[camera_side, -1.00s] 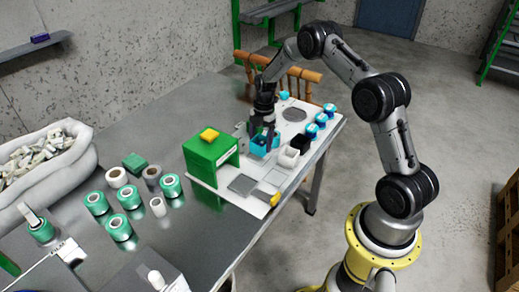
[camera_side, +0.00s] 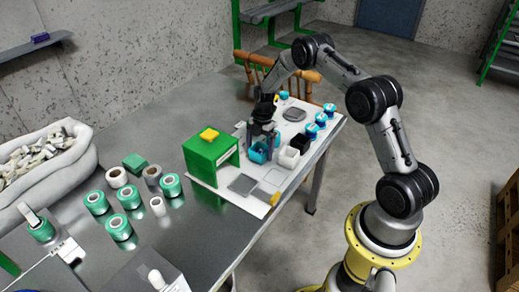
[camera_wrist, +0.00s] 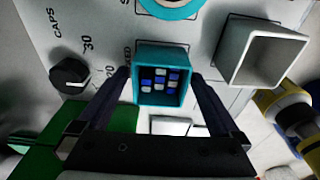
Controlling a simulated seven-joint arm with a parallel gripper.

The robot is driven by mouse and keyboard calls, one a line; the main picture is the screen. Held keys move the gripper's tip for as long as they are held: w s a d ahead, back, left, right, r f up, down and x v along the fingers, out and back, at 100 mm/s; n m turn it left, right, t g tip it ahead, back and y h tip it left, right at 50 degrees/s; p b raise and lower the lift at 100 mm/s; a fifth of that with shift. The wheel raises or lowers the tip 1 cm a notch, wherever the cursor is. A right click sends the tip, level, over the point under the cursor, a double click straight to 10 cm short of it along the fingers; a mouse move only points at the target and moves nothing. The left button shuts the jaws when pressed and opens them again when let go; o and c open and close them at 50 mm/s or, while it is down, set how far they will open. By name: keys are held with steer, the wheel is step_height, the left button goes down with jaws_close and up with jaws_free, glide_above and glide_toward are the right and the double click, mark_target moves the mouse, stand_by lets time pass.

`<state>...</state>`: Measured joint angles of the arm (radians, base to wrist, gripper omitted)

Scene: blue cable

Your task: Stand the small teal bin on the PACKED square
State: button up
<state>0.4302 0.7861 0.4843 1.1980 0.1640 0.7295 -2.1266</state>
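The small teal bin (camera_wrist: 162,52) is upright on the white board, with blue and white pieces inside; it also shows in the side view (camera_side: 258,154). A dark outline shows beside it in the wrist view, and a label ending in "ED" is partly hidden by my left finger, so I cannot read it as PACKED. My gripper (camera_wrist: 161,80) reaches down around the bin, one finger on each side. Narrow gaps seem to show between fingers and bin walls. In the side view my gripper (camera_side: 262,138) stands over the bin.
A white bin (camera_wrist: 262,55) stands close to the right finger. A black knob (camera_wrist: 70,75) is to the left. A green box-like stand (camera_side: 210,155) is near the bin. Several blue-topped tubs (camera_side: 320,119) line the board's right edge. A grey square (camera_side: 242,185) lies clear in front.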

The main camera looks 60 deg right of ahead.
step_height(320, 180, up, 11)
steer(key=d, duration=0.1)
steer(key=s+a+r+m+t+h, duration=0.1)
steer(key=s+a+r+m, duration=0.4)
steer(key=r, duration=0.5)
steer(key=s+a+r+m+t, duration=0.15)
steer(key=s+a+r, duration=0.35)
steer(key=r, duration=0.5)
steer(key=s+a+r+m+t, duration=0.1)
steer(key=s+a+m, duration=0.4)
steer(key=s, duration=0.5)
steer(key=s+a+r+m+t, duration=0.2)
steer(key=s+a+m, duration=0.3)
steer(key=s, duration=0.5)
steer(key=shift+s+m, duration=0.4)
steer(key=shift+m, duration=0.35)
steer(key=shift+r, duration=0.15)
